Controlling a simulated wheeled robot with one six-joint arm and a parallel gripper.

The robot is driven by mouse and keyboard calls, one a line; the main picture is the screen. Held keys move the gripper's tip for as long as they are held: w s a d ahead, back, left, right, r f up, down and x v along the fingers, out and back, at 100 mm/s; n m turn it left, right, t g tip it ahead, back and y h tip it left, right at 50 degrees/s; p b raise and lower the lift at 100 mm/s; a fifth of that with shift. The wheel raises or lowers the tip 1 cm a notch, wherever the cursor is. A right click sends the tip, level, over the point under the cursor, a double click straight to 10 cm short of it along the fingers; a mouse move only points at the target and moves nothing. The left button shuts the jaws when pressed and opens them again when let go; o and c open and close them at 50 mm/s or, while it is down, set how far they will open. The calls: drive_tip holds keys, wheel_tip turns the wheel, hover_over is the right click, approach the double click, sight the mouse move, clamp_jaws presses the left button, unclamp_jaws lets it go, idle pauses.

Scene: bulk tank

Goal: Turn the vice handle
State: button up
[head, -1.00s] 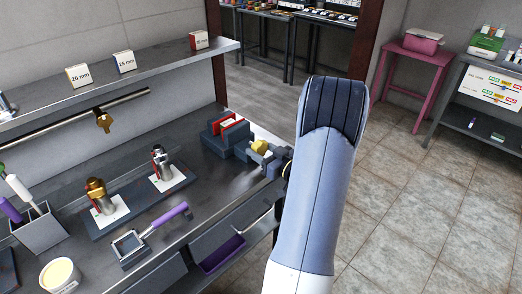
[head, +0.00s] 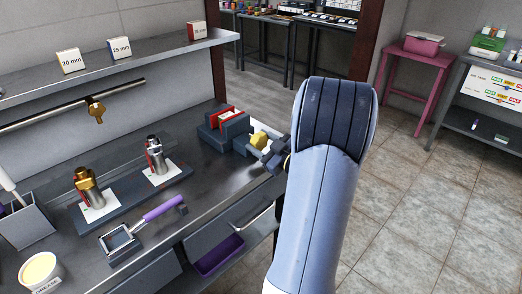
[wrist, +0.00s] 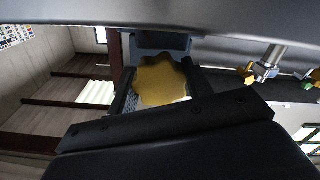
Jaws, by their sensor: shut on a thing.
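The vice (head: 236,130) is a dark blue-grey block at the right end of the bench, with a red and white piece standing between its jaws. Its handle (head: 259,140) is a yellow, lobed knob on the side facing my arm. My gripper (head: 271,153) is shut on the handle, reaching in from the right. In the wrist view the golden knob (wrist: 163,82) fills the gap between my two dark fingers, with the blue-grey vice body (wrist: 160,43) behind it. My arm hides part of the bench edge.
Gold (head: 88,187) and silver (head: 157,155) fittings stand on a dark tray. A purple-handled tool (head: 160,209) lies at the front. A shelf (head: 130,70) with small boxes overhangs the bench. The floor to the right is clear.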

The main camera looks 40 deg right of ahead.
drive_tip(key=shift+n+b, duration=0.5)
drive_tip(key=shift+n, duration=0.1)
drive_tip(key=o, duration=1)
drive_tip(key=shift+c, duration=0.2)
drive_tip(key=shift+s, duration=0.15)
drive_tip(key=s, duration=1)
drive_tip(key=shift+s+d, duration=0.25)
drive_tip(key=shift+d, duration=0.15)
